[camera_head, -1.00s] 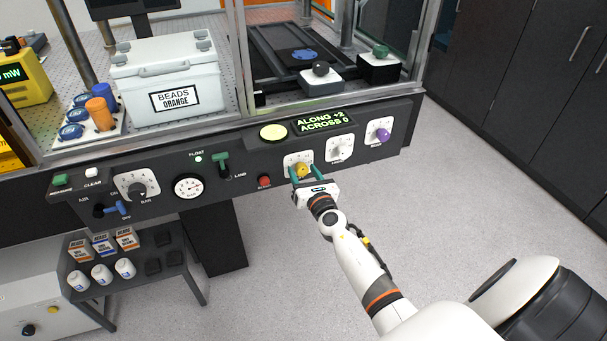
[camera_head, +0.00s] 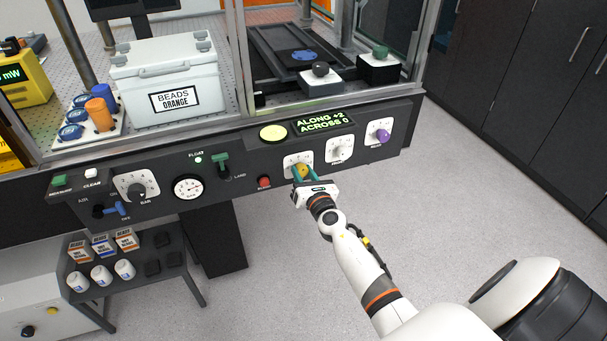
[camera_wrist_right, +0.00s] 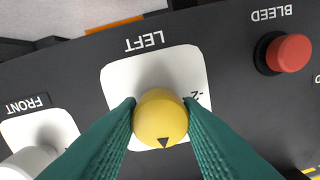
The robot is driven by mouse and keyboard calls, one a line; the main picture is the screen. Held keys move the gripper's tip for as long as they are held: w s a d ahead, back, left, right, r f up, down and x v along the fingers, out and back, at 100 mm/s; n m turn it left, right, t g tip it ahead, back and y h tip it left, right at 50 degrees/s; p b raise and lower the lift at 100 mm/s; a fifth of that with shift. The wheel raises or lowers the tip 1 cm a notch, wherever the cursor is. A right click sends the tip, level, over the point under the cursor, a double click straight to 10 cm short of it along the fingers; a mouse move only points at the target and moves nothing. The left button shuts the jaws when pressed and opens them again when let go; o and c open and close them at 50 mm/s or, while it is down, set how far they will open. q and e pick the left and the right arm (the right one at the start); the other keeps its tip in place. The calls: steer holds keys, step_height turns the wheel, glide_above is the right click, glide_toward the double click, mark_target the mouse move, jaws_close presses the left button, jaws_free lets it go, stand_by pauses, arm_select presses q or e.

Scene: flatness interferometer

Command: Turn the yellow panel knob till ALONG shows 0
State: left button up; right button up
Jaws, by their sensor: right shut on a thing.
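The yellow panel knob (camera_head: 302,170) sits on a white plate on the dark front panel. It also shows in the right wrist view (camera_wrist_right: 160,117), under the word LEFT, with its dark pointer toward the bottom of that picture. My right gripper (camera_head: 306,175) reaches it from below, and its green fingers (camera_wrist_right: 160,115) are shut on the knob's two sides. The green-lit display (camera_head: 322,122) above reads ALONG +2 and ACROSS 0. My left gripper is not in view.
A white knob (camera_head: 340,149) and a purple knob (camera_head: 382,135) stand to the right on their own plates. A red BLEED button (camera_head: 264,182) is close on the left; it also shows in the wrist view (camera_wrist_right: 288,53). Open floor lies in front of the panel.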

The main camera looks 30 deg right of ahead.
steer(key=m+b, duration=0.1)
steer(key=m, duration=0.4)
steer(key=shift+f, duration=0.1)
steer(key=m+b, duration=0.1)
steer(key=m, duration=0.7)
steer(key=shift+m+h, duration=0.3)
steer(key=shift+m, duration=1.8)
steer(key=o, duration=1)
